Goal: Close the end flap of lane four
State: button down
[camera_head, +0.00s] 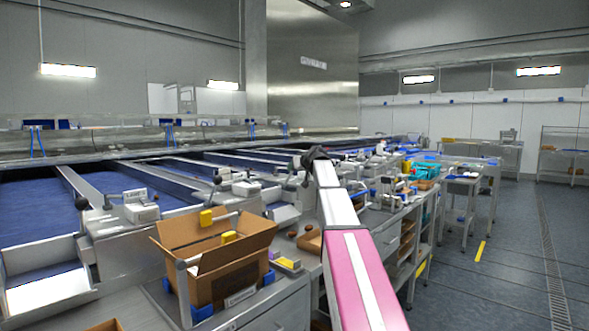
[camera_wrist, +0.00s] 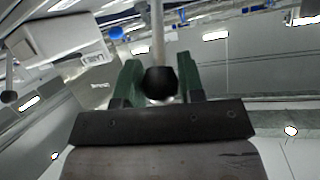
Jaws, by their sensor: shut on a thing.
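My gripper (camera_head: 316,157) is at the far end of my pink and white arm, above the lane ends in the middle of the head view. In the wrist view, the green fingers of my gripper (camera_wrist: 160,72) are shut around a round black knob (camera_wrist: 160,85) on a pale rod. A white box with a lane label (camera_wrist: 98,60) is at the upper left there; its number is too blurred to read. In the head view my arm hides the held lever's lower part, and I cannot make out the flap's position.
Another black-knobbed lever (camera_head: 82,202) rises at the left. Blue lanes (camera_head: 35,210) run behind. Teal bins (camera_head: 428,168) stand farther right. The grey floor (camera_head: 500,270) is clear at the right.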

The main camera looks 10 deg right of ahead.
jog(key=c, duration=0.8)
grip_release()
jog(key=shift+o, duration=0.2)
jog(key=v, duration=1)
jog(key=shift+s, duration=0.35)
jog(key=shift+d+r, duration=0.1)
jog(key=shift+d, duration=0.05)
